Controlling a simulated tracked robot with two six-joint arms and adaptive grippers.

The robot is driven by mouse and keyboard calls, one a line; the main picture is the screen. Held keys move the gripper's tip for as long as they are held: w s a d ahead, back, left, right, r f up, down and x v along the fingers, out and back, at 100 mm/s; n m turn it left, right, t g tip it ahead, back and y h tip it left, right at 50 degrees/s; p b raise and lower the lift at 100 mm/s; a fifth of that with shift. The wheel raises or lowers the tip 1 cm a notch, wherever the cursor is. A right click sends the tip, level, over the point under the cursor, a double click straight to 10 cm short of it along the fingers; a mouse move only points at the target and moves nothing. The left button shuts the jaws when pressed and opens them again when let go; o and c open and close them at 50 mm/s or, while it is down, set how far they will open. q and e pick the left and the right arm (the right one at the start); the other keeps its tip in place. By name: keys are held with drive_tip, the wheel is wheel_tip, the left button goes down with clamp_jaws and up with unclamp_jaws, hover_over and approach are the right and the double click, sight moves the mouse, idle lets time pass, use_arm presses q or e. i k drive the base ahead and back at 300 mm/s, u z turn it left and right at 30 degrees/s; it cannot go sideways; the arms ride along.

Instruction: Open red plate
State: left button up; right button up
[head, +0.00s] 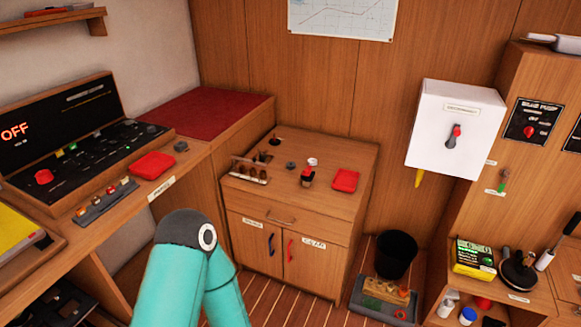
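Two small red plates are in view. One red plate (345,180) lies flat on the right front of the low wooden cabinet's top. The other red plate (153,165) lies on the desk ledge at left, beside the control panel. Both look like closed flat squares; I cannot tell which one the task means. A teal arm link of mine with a dark grey joint rises at bottom centre-left, in front of the cabinet. Neither of my grippers shows in the head view.
The wooden cabinet (285,230) has two doors with a blue and a red handle. A control panel (85,140) stands at left. A white switch box (452,128) hangs on the wall. A black bucket (397,258) stands at right. Some striped floor is clear before the cabinet.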

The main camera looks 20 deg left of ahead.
sight(305, 172)
drive_tip(key=k, duration=0.6)
drive_tip(key=u, duration=0.4)
drive_tip(key=i, duration=0.65)
drive_tip(key=u, duration=0.35)
drive_tip(key=i, duration=1)
drive_tip(key=z, duration=0.7)
